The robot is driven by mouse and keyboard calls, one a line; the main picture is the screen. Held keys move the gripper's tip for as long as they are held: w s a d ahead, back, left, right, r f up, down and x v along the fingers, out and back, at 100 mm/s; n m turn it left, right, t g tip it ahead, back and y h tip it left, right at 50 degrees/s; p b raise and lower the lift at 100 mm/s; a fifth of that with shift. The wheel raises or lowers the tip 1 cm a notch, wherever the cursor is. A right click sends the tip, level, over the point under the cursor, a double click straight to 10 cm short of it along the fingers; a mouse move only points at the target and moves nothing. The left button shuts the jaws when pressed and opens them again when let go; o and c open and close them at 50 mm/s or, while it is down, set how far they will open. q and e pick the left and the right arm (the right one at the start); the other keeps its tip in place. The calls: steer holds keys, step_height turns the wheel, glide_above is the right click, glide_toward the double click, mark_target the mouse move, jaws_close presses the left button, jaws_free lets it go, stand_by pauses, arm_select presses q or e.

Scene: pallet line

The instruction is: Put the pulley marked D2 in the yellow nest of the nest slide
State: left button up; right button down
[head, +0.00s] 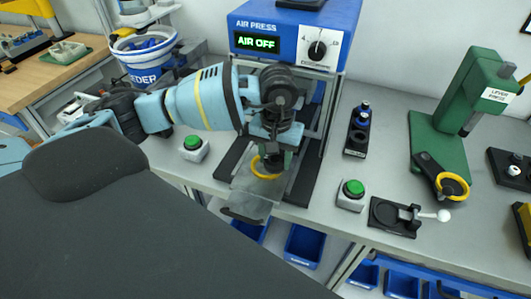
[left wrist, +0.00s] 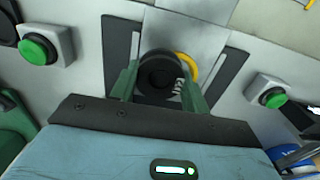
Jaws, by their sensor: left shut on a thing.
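My left gripper (head: 270,160) is over the nest slide (head: 246,200) in front of the air press. It is shut on a dark round pulley (left wrist: 157,73), which sits between its green fingers in the left wrist view (left wrist: 160,88). A white marking shows on the pulley's side, but I cannot read it surely. The yellow nest (head: 257,167) shows as a ring below the fingers. In the left wrist view the yellow nest (left wrist: 190,67) is partly hidden behind the pulley, which looks offset from it. I cannot tell whether they touch. My right gripper is not in view.
The air press (head: 291,38) reads AIR OFF and stands close behind the gripper. Green buttons (head: 193,143) (head: 353,188) flank the slide. A black clamp fixture (head: 393,216), a black holder (head: 355,140) and the green lever press (head: 480,95) stand to the right. Blue bins (head: 303,245) are below.

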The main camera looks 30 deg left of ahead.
arm_select(q)
steer(key=w+a, duration=0.2)
steer(key=a, duration=0.1)
steer(key=w+a, duration=0.1)
steer(key=shift+a+f, duration=0.15)
steer(key=shift+f, duration=0.1)
steer(key=shift+f+p, duration=0.45)
steer(key=shift+f, duration=1.3)
steer(key=shift+s, duration=0.1)
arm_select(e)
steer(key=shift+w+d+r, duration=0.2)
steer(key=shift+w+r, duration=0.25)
arm_select(q)
steer(key=shift+f, duration=0.1)
steer(key=shift+f, duration=0.35)
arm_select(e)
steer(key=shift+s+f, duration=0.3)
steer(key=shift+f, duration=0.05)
arm_select(q)
steer(key=shift+f+b, duration=0.2)
steer(key=shift+b, duration=0.15)
steer(key=o, duration=1.1)
steer(key=shift+c, duration=0.2)
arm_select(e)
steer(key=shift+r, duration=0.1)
arm_select(q)
steer(key=shift+r, duration=0.15)
